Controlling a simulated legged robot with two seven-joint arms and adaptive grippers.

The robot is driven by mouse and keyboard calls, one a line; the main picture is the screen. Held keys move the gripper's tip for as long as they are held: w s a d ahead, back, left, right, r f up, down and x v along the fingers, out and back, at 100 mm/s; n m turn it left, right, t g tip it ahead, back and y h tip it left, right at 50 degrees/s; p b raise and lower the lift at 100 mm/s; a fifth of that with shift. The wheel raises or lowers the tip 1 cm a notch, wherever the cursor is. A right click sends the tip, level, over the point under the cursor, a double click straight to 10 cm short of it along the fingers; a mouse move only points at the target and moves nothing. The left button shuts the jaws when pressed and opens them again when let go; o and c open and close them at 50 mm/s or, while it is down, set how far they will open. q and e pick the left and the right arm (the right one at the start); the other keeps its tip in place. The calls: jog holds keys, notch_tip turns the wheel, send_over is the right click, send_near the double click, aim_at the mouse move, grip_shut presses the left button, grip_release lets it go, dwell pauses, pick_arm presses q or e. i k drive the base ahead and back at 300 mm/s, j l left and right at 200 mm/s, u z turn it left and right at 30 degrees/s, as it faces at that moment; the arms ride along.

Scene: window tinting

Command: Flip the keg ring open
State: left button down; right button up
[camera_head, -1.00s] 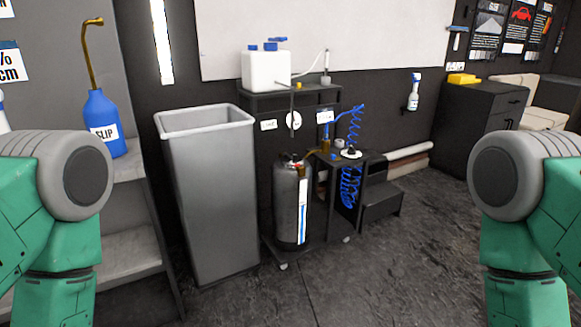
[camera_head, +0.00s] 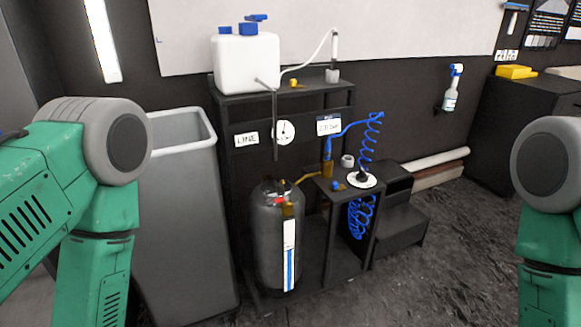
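The keg (camera_head: 262,240) is a dark metal cylinder with a white and blue strip down its front. It stands upright on a low black base in the middle of the head view. Its top (camera_head: 278,195) carries red and brass-coloured fittings with a hose running right; the ring itself is too small to make out. My left and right arms show at the picture's sides as green links with grey joints. Neither gripper is in view, and nothing of mine touches the keg.
A tall grey bin (camera_head: 185,235) stands left of the keg, partly behind my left arm. A black shelf (camera_head: 300,92) with a white canister (camera_head: 246,62) rises behind. A small black stand with a coiled blue hose (camera_head: 366,150) is right of the keg. The floor at right is free.

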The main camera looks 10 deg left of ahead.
aim_at(286, 199)
jog(key=i+l, duration=0.2)
jog(key=i, duration=0.3)
jog(key=i+l, duration=0.2)
jog(key=i, duration=0.25)
